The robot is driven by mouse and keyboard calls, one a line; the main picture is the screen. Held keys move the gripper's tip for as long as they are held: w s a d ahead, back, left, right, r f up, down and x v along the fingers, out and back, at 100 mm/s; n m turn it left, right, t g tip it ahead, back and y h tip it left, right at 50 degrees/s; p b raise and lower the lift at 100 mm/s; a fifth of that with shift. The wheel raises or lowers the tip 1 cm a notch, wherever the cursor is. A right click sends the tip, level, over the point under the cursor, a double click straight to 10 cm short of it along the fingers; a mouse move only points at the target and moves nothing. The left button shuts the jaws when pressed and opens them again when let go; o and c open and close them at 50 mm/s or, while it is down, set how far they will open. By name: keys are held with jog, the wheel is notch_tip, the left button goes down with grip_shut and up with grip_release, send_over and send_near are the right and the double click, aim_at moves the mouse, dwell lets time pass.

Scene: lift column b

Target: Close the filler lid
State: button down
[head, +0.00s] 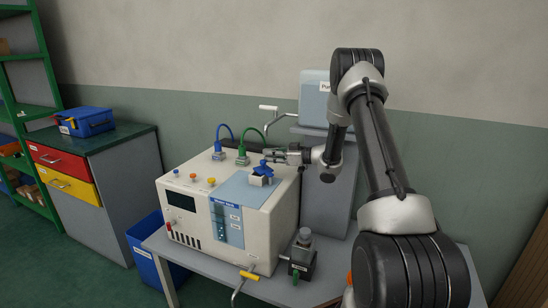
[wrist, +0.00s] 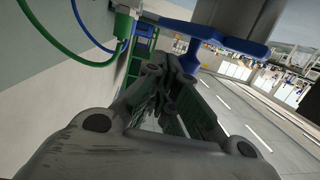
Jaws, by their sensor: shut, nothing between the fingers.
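The blue filler lid (head: 263,168) is on a small white block on top of the cream machine (head: 240,250). It looks raised and tilted, but its exact angle is too small to tell. My gripper (head: 270,157) is shut and empty, close to the lid on its right and far side. In the wrist view, the shut fingers (wrist: 164,88) point forward and a blue part (wrist: 225,38), apparently the lid, is just beyond and above them. I cannot tell whether they touch it.
A blue cable (head: 218,133) and a green cable (head: 243,136) rise from grey connectors behind the lid, left of my gripper. A grey-blue tank (head: 314,98) stands behind. A yellow-handled valve (head: 249,275) and a dark fitting (head: 302,258) are at the table's front.

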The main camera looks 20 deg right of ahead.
jog(key=shift+w+a, duration=0.1)
jog(key=shift+a, duration=0.4)
jog(key=shift+w+a+n+g+y, duration=0.1)
jog(key=shift+a+n+g+y, duration=0.25)
jog(key=shift+n+g+y, duration=0.45)
jog(key=shift+a, duration=0.4)
dwell(0.7)
